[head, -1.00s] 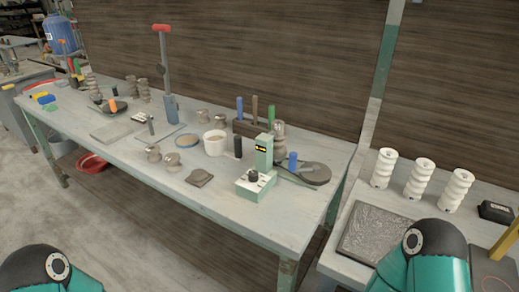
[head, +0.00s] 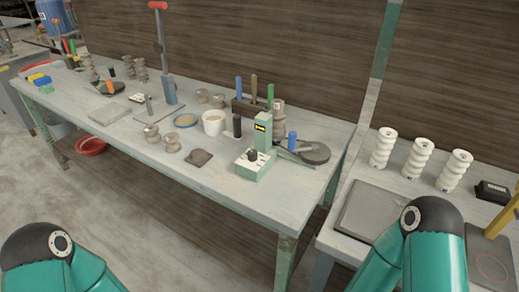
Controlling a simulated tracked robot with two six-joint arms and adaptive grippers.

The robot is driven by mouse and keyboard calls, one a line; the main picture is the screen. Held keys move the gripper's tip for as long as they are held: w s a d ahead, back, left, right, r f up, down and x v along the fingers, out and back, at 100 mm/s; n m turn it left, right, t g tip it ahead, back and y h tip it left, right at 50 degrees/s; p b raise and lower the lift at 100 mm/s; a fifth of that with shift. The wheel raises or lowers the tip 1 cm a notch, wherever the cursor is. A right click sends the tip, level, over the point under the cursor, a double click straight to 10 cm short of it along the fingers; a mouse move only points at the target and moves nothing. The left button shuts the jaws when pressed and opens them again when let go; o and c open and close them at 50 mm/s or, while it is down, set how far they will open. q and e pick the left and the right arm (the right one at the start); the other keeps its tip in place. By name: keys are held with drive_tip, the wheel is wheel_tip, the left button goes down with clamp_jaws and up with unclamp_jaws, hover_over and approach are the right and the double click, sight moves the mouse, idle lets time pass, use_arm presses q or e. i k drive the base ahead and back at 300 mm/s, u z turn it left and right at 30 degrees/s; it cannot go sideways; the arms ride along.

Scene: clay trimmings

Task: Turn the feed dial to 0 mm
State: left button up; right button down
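A small pale green machine (head: 263,133) with an upright post and a low base stands near the front edge of the grey table (head: 235,200), right of its middle. A black knob (head: 252,155) sits on top of the base; it looks like the feed dial. Its scale marks are too small to read. Only teal and black links of my two arms show, at the bottom left and bottom right. Neither gripper is in the picture, and nothing of mine touches the machine.
A white cup (head: 213,122), a flat dark clay slab (head: 199,158) and a round dark disc (head: 313,152) stand around the machine. A second table at the right holds several white ribbed pieces (head: 418,158) and a grey slab (head: 369,212). The table's front strip is clear.

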sight(252, 154)
drive_tip(key=k, duration=1.05)
drive_tip(key=u, duration=0.45)
drive_tip(key=i, duration=1.5)
drive_tip(key=z, duration=0.55)
